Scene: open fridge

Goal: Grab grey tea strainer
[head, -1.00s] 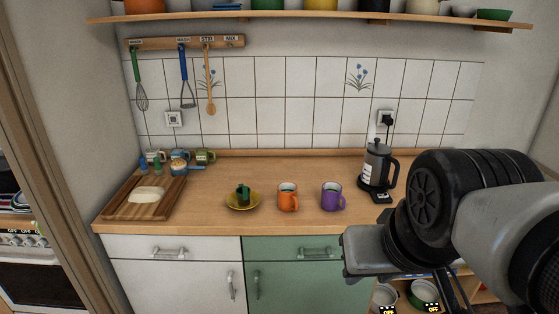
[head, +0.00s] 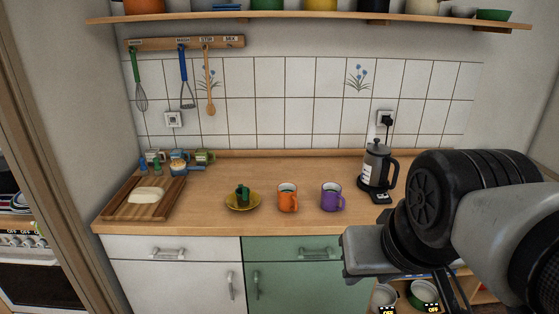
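I cannot make out a grey tea strainer anywhere in the head view. My arm reaches in from the right, in front of the counter's right part. My gripper (head: 452,292) seems to point down at its end, partly hidden by my own arm links. I cannot see its fingertips clearly or whether it holds anything.
A black kettle (head: 377,166) stands at the counter's right. A wooden board (head: 150,206) with a pale block lies at the left, with several small cups behind it. Utensils hang from a wall rack (head: 185,41). The counter's middle back is clear. Pots (head: 423,292) sit below right.

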